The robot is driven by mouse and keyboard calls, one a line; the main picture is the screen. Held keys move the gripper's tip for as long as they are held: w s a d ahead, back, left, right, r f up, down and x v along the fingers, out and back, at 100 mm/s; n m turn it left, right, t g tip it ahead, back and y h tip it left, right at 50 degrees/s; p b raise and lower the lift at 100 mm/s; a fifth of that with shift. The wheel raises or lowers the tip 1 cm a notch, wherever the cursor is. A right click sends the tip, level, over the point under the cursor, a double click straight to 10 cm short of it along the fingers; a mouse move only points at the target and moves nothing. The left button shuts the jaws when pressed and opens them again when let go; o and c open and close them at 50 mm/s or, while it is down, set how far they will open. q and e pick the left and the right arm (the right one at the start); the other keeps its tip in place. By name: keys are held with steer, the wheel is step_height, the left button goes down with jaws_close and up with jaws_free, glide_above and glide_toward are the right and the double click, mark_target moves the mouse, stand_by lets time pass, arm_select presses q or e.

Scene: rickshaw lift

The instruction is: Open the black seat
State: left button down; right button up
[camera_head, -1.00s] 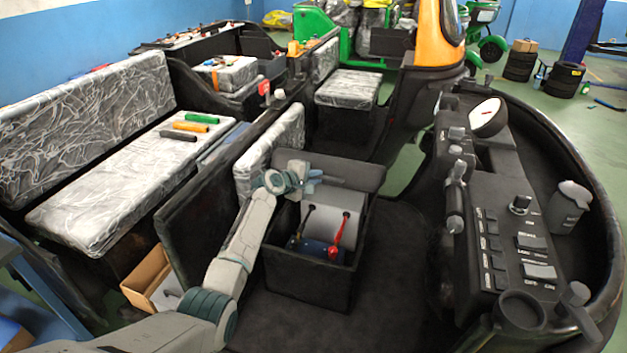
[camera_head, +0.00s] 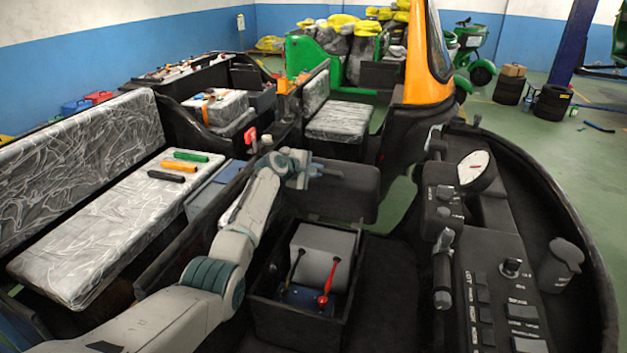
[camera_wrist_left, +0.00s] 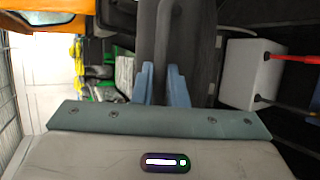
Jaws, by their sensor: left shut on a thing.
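The black seat (camera_head: 345,194) is raised at the back of its dark box (camera_head: 295,322) in the head view, so the box stands open. My right gripper is not in view.
A black dashboard with switches (camera_head: 505,300) curves along the right. An orange pillar (camera_head: 425,65) stands behind the seat. Dark floor (camera_head: 385,285) lies open between box and dashboard.

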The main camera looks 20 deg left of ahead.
arm_select(q)
steer(key=shift+w+r, duration=0.45)
steer(key=shift+w, duration=0.2)
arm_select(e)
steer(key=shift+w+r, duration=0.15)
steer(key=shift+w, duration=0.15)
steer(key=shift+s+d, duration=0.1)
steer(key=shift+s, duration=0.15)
arm_select(q)
steer(key=c, duration=1.5)
jaws_free()
steer(key=shift+o, duration=0.2)
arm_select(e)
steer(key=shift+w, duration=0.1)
